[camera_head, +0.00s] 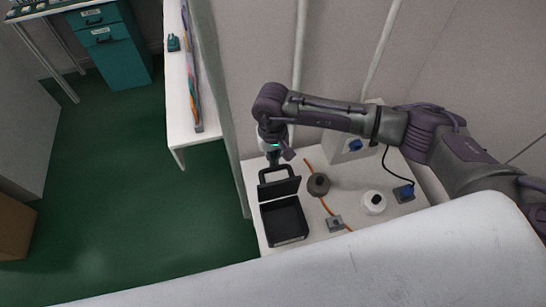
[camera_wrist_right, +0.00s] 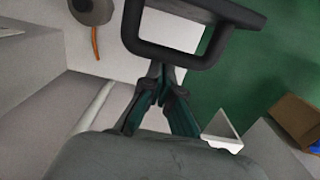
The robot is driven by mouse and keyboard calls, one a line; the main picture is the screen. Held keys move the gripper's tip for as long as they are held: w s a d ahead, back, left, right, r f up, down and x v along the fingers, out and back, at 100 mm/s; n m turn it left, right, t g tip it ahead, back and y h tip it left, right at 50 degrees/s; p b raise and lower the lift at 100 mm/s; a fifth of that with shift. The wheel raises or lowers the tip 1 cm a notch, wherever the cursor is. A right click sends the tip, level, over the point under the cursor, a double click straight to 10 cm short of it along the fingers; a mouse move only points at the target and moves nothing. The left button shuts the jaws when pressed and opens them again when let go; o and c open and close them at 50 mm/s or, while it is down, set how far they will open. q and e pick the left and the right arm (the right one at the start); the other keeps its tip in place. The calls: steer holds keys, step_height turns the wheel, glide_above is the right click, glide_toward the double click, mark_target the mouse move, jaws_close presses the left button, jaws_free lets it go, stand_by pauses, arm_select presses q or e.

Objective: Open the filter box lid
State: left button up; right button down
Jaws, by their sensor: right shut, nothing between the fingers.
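The black filter box (camera_head: 284,222) stands on the white table, its dark inside showing. Its lid (camera_head: 279,188) is raised at the far side of the box, with a loop handle (camera_head: 277,172) at its far edge. In the right wrist view the handle (camera_wrist_right: 180,55) and part of the lid (camera_wrist_right: 225,10) show close up. My right gripper (camera_head: 273,160) is just beyond the handle; in the right wrist view its fingertips (camera_wrist_right: 161,75) are together by the handle bar, with nothing between them. I cannot tell whether they touch the bar. My left gripper is in neither view.
Right of the box on the table (camera_head: 340,200) are a dark round part (camera_head: 318,184), an orange cord (camera_head: 326,206), a small grey block (camera_head: 335,222), a white round part (camera_head: 373,202) and a blue-topped device (camera_head: 405,192). A post (camera_head: 231,140) rises left of the table.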

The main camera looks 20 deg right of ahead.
step_height(320, 180, up, 12)
steer(key=shift+w, duration=0.25)
stand_by(0.3)
